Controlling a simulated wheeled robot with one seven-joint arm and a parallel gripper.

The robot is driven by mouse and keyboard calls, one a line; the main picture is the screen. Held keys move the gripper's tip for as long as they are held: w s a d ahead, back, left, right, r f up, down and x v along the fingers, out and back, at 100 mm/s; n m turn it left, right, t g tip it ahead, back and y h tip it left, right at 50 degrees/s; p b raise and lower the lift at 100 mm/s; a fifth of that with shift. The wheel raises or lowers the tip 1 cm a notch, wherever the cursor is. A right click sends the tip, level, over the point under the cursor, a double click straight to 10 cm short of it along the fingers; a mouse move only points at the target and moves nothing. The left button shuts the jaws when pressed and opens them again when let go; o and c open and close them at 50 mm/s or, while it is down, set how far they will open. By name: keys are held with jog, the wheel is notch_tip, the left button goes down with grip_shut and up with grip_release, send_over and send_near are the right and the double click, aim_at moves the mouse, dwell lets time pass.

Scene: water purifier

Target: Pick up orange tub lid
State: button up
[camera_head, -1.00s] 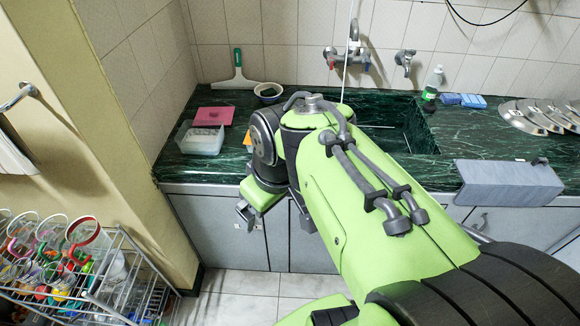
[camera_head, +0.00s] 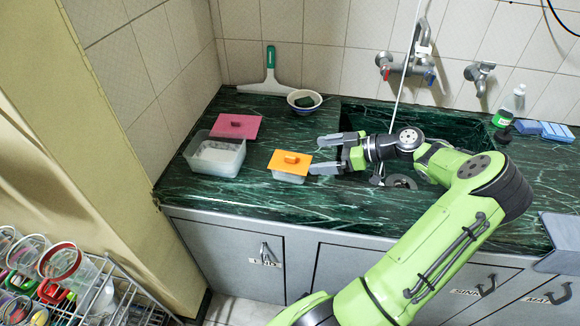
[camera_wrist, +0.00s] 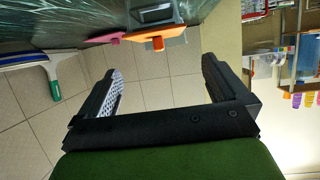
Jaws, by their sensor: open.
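The orange tub lid (camera_head: 275,165), with a raised orange handle (camera_head: 291,158), sits on a small translucent tub (camera_head: 289,178) on the green marble counter. My gripper (camera_head: 326,153) is open and empty just right of the lid, its fingers pointing left at it. The nearer fingertip appears close to the lid's right edge; I cannot tell if they touch. In the wrist view the orange lid (camera_wrist: 148,30) shows upside down at the top, its handle between and beyond my open fingers (camera_wrist: 160,72).
A larger clear tub (camera_head: 215,155) stands left of the orange lid, with a pink lid (camera_head: 236,126) behind it. A bowl (camera_head: 304,101) and a squeegee (camera_head: 270,75) are at the back. The sink (camera_head: 455,128) lies right. Bare counter lies in front.

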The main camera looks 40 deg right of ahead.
aim_at(294, 156)
jog(key=b+x, duration=0.2)
jog(key=x, duration=0.7)
jog(key=shift+w+a+f, duration=0.1)
jog(key=shift+w+a, duration=0.1)
jog(key=shift+w, duration=0.15)
jog(key=c, duration=0.9)
